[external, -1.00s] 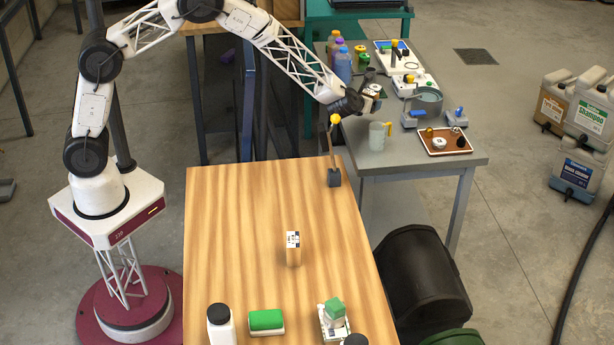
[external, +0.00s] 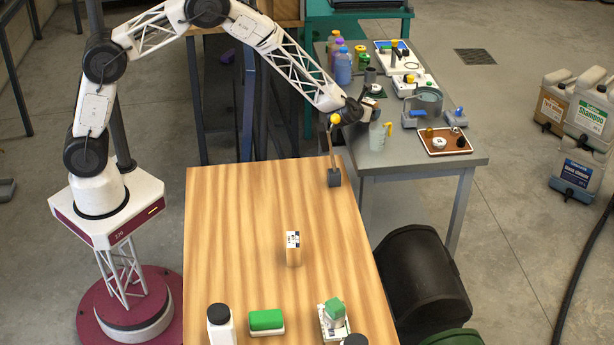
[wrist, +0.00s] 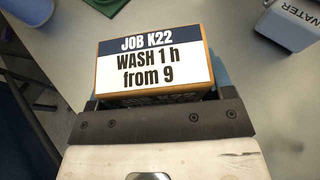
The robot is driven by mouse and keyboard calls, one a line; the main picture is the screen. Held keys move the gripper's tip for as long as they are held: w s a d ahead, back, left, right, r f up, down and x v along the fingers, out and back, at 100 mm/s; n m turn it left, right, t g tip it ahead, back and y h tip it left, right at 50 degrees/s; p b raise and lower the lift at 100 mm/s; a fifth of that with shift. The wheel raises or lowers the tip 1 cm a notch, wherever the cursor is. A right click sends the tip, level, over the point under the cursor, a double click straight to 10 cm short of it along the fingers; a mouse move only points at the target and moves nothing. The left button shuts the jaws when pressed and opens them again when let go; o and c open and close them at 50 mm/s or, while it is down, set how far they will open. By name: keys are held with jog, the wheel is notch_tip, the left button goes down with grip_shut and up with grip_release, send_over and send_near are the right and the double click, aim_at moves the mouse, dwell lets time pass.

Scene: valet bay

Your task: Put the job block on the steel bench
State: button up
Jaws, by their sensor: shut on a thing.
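The job block (wrist: 154,70), orange-edged with a white and navy label reading "JOB K22 WASH 1 h from 9", fills the middle of the wrist view. My gripper (external: 370,104) is shut on it, over the left side of the steel bench (external: 410,165). The gripper body (wrist: 160,125) shows below the block in the wrist view. In the external view the block is small and partly hidden by the gripper. I cannot tell whether its underside touches the bench.
A clear jug (external: 377,137) with a yellow handle stands close in front of my gripper. Bottles (external: 343,67), a pot (external: 428,98) and a brown tray (external: 446,141) are also on the bench. Another labelled block (external: 293,248) stands on the wooden table (external: 235,215).

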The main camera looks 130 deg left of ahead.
jog(key=o, duration=1)
jog(key=shift+r, duration=0.15)
jog(key=shift+v, duration=6)
